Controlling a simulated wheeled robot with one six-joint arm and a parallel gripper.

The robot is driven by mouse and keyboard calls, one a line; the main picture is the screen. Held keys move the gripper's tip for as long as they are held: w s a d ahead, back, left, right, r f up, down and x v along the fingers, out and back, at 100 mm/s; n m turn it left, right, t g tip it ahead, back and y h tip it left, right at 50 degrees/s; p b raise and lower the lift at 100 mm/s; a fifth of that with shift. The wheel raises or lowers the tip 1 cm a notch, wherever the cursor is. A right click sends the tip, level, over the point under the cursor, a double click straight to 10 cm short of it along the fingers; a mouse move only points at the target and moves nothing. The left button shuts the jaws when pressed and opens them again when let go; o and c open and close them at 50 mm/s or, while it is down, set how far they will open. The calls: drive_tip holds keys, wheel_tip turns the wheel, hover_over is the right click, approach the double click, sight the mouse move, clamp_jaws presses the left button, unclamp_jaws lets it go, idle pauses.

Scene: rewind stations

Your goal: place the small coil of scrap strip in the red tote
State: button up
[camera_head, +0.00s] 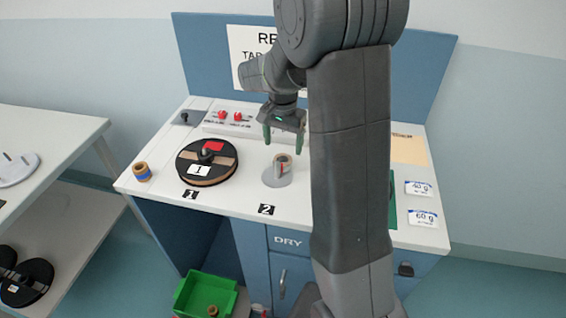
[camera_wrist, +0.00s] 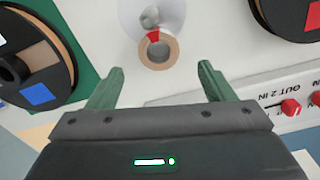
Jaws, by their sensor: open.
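A small tan ring with a red patch (camera_head: 283,160) is at the grey disc of station 2. In the wrist view this tan ring (camera_wrist: 172,55) lies just beyond my fingertips, beside a grey knob; I cannot tell whether it is the scrap coil. Another small tan coil with a blue inside (camera_head: 142,172) stands on the bench's left front corner. My gripper (camera_head: 284,139) is open and empty above and behind station 2; its fingers also show in the wrist view (camera_wrist: 160,70). No red tote shows in either view.
A green tote (camera_head: 186,294) with a small coil inside (camera_head: 212,310) is low in front of the bench. A black reel with a red label (camera_head: 184,165) sits at station 1. Red switches (camera_head: 237,116) are behind. A blue-labelled reel (camera_wrist: 67,50) lies on a green mat.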

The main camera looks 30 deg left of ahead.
sight(283, 159)
wheel_tip(283, 159, down, 5)
drive_tip(key=shift+s+f, duration=0.1)
drive_tip(key=shift+c, duration=0.4)
drive_tip(key=c, duration=1.1)
